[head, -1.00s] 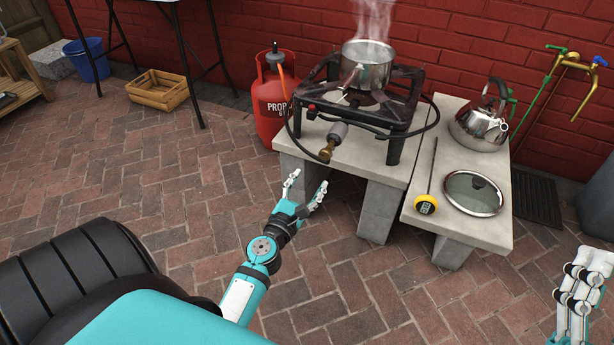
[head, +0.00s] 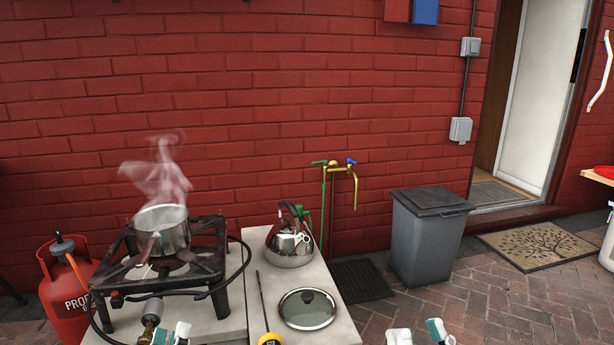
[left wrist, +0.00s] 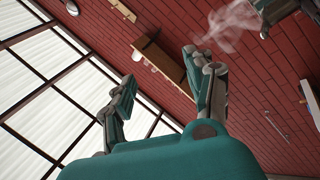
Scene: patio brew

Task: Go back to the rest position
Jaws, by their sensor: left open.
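My left gripper (head: 171,335) shows only its fingertips at the bottom edge of the head view, in front of the gas burner. In the left wrist view its two fingers (left wrist: 165,90) stand wide apart with nothing between them. My right gripper (head: 419,335) shows only its fingertips at the bottom edge of the head view, right of the stone bench. Its tips are apart and no object shows between them. The rest of both arms is out of the head view.
A steaming pot (head: 165,232) stands on the gas burner (head: 205,268), beside a red propane cylinder (head: 66,290). The stone bench (head: 262,290) holds a kettle (head: 290,250), a glass lid (head: 307,309) and a yellow-handled tool (head: 269,339). A grey bin (head: 428,245) stands right.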

